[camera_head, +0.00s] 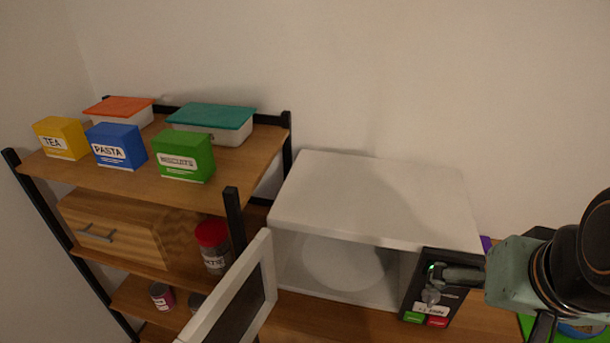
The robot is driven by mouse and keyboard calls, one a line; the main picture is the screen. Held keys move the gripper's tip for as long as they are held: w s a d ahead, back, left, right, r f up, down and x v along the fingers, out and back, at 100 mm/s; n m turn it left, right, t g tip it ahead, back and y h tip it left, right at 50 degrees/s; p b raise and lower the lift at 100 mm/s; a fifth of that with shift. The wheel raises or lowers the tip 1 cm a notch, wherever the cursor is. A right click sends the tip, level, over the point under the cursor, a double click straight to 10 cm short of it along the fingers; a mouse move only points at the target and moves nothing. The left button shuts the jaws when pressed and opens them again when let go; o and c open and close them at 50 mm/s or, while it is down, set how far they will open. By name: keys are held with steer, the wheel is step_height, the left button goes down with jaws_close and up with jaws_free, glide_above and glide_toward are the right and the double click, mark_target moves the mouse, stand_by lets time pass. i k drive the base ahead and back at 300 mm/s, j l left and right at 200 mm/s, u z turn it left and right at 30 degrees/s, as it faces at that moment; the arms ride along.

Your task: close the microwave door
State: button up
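The white microwave (375,196) stands on a wooden surface right of the shelf unit. Its door (238,297) is open, swung out toward the camera on the left side, with a white frame and dark window. The pale round turntable (343,263) shows inside the empty cavity. A dark control panel (418,293) with a green and a red button is at the right of the opening. My gripper (436,274) is in front of the panel, pointing left, well right of the door and apart from it. Whether its fingers are open or shut is unclear.
The shelf unit (234,215) stands to the left, close to the door. Its top holds yellow, blue and green boxes and two lidded containers. A red-lidded jar (213,247) sits on a lower shelf, just left of the door. A green item (526,326) lies at the lower right.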

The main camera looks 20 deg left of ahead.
mark_target(235, 311)
steer(key=k+j, duration=0.1)
steer(key=j, duration=0.3)
steer(key=k+j+z, duration=0.1)
steer(key=j, duration=0.3)
steer(key=k+j, duration=0.1)
steer(key=j, duration=0.3)
steer(key=k+j+z, duration=0.1)
steer(key=j, duration=0.3)
steer(key=k+j, duration=0.15)
steer(key=j, duration=0.2)
steer(key=k+j+z, duration=0.1)
steer(key=j, duration=0.3)
steer(key=k+l+z, duration=0.1)
steer(key=z, duration=0.2)
steer(key=k+l+z, duration=0.1)
steer(key=l+z, duration=0.2)
steer(key=i+z, duration=0.15)
steer(key=k+j+u, duration=0.2)
steer(key=i+l, duration=0.05)
steer(key=l, duration=0.05)
